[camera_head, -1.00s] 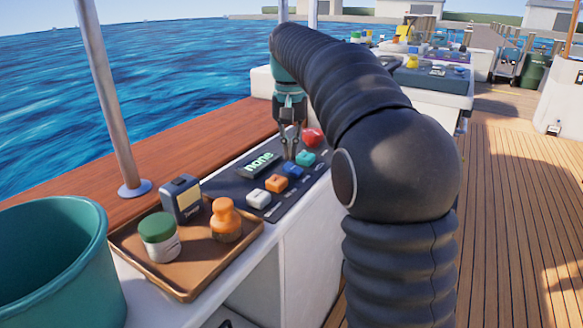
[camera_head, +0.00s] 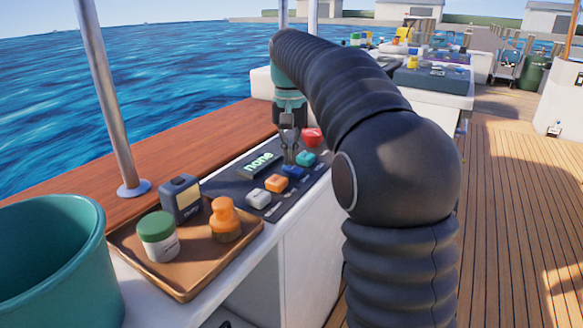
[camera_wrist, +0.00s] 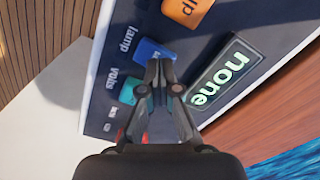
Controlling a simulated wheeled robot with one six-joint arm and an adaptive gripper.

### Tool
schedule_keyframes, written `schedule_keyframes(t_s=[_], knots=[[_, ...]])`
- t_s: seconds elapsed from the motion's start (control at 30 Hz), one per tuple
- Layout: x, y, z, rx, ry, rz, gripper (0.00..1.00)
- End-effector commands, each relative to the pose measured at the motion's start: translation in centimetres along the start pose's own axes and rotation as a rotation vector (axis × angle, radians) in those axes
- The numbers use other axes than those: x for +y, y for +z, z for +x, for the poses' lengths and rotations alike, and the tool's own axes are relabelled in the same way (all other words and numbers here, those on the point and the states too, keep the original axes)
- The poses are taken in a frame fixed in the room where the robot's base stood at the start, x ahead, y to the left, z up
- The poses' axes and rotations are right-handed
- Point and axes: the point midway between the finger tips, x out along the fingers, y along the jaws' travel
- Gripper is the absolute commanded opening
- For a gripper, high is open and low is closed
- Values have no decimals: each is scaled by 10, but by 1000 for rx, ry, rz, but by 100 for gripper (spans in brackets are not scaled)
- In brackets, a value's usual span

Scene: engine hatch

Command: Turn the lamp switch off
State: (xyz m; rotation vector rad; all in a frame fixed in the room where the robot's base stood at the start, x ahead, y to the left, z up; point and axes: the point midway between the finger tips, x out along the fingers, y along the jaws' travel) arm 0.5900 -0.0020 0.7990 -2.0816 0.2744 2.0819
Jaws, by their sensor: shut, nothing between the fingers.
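The blue lamp switch (camera_head: 292,172) sits in a row on the dark panel (camera_head: 243,189), between an orange and a teal switch. In the wrist view the blue switch (camera_wrist: 152,48) lies beside the word "lamp". My gripper (camera_head: 290,161) is shut and empty, pointing down at the blue switch. In the wrist view its tips (camera_wrist: 159,66) overlap the switch's edge and hide part of it. I cannot tell whether they touch it. The panel's display (camera_head: 258,163) reads "none" in green.
Neighbouring switches are orange (camera_head: 276,183), white (camera_head: 258,198) and teal (camera_head: 305,158), with a red knob (camera_head: 312,137) at the far end. A brown tray (camera_head: 185,284) with a green-lidded jar, an orange bottle and a dark box stands nearer. A teal bucket (camera_head: 60,265) is at left.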

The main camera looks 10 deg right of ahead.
Motion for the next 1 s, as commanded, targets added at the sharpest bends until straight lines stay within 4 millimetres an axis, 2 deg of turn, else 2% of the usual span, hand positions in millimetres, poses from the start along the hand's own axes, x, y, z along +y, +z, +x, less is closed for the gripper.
schedule_keyframes(t_s=[1.0], knots=[[0, 0, 11, -2, 1, 0, 0]])
